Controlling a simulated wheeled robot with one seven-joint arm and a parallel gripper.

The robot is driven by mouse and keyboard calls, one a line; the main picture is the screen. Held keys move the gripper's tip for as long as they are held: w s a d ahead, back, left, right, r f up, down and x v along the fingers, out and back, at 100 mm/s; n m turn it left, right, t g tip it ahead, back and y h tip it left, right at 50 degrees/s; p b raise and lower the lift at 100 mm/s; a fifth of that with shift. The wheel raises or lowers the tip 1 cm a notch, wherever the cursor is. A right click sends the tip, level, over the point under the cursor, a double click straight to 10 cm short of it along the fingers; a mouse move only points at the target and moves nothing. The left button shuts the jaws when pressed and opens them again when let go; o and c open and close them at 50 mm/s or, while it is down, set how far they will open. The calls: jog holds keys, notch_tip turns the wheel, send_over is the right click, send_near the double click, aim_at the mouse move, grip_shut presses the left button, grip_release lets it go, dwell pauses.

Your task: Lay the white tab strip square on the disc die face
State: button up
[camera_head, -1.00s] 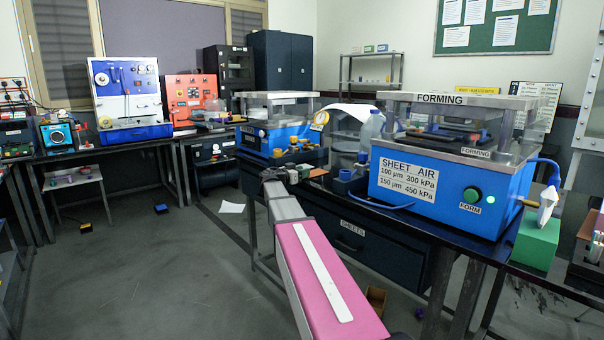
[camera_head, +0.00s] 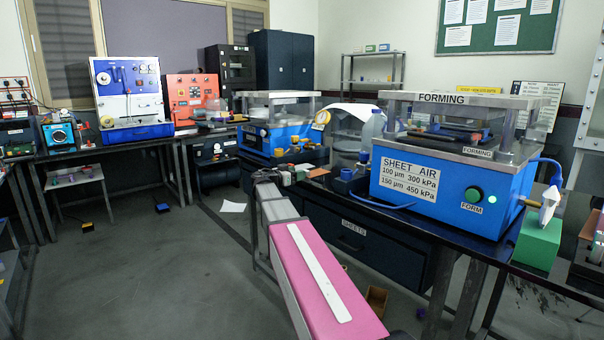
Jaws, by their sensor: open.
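My gripper (camera_head: 288,174) is at the far end of my pink and grey arm, at the near edge of the dark bench. It is small in the picture, and it is open. I cannot make out the white tab strip or the disc die face for certain. Small coloured parts and a flat copper-coloured piece (camera_head: 318,172) lie on the bench just right of my gripper. I cannot tell whether my gripper touches any of them.
A second blue press (camera_head: 275,135) stands beyond my gripper. A green block (camera_head: 538,243) sits at far right. A paper sheet (camera_head: 232,206) lies on the floor.

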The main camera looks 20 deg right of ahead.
jog(key=v, duration=0.7)
jog(key=shift+s+a, duration=0.2)
jog(key=shift+a, duration=0.15)
jog(key=s+a+f+n+g+y, duration=0.15)
jog(key=s+f+n+y, duration=0.25)
jog(key=s+f, duration=0.5)
jog(key=s+f+n+g+y, duration=0.2)
jog(key=s+f+n+y, duration=0.15)
jog(key=f, duration=0.95)
jog(key=s+a+f+n+g+y, duration=0.1)
jog(key=s+a+f+n+y, duration=0.2)
jog(key=s, duration=0.5)
jog(key=s+a+f+n+g+y, duration=0.1)
jog(key=s+a+f+n+y, duration=0.2)
jog(key=s+a+f+y, duration=0.3)
jog(key=s+a+f, duration=0.1)
jog(key=s+f, duration=0.2)
jog(key=f, duration=0.1)
jog(key=shift+s+a+f+g, duration=0.15)
jog(key=shift+a+g, duration=0.2)
jog(key=shift+n+y, duration=0.25)
jog(key=shift+c, duration=0.4)
